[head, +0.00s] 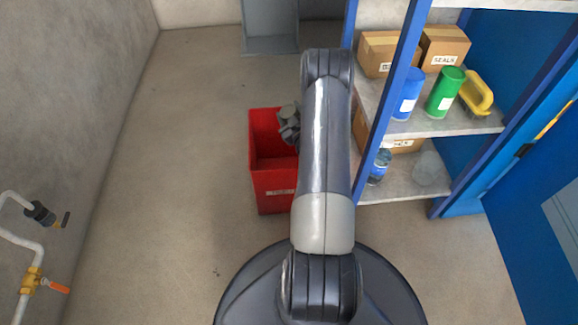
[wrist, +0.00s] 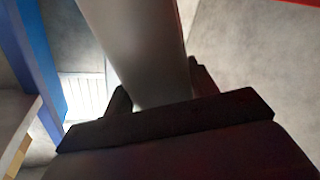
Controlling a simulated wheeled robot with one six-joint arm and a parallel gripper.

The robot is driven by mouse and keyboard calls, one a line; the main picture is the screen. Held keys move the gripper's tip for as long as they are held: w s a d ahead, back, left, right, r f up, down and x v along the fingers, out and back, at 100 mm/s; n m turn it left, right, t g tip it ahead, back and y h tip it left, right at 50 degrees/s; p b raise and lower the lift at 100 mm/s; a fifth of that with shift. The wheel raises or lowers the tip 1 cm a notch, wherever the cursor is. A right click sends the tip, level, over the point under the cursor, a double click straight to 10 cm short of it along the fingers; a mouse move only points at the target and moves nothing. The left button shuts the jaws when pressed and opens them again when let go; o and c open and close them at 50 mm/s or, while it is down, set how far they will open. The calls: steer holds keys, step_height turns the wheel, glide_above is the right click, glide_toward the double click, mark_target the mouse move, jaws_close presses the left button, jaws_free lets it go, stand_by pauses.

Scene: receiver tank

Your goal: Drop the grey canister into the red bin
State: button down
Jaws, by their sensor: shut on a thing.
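A grey canister (wrist: 140,45) fills the upper middle of the wrist view, between the two fingers of my gripper (wrist: 160,88). My gripper is shut on it. The red bin (head: 274,188) stands open on the floor in the middle of the head view, with a white label on its front. My wrist shows over the right part of the bin's opening, and my arm hides the bin's right side. I cannot make out the fingers or the canister clearly in the head view. A red edge shows at the top right of the wrist view.
A blue-framed shelf (head: 390,95) stands close on the right, holding boxes, a blue canister (head: 408,96), a green canister (head: 445,92) and a yellow item (head: 476,93). Its post shows in the wrist view (wrist: 38,70). Pipes with valves (head: 30,275) are at the left wall. The floor left of the bin is clear.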

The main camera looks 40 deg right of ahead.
steer(key=shift+c, duration=2.2)
jaws_free()
steer(key=shift+f, duration=0.1)
steer(key=shift+s, duration=0.15)
steer(key=p+v, duration=0.2)
steer(key=v, duration=0.8)
steer(key=shift+s, duration=0.25)
steer(key=shift+a, duration=0.1)
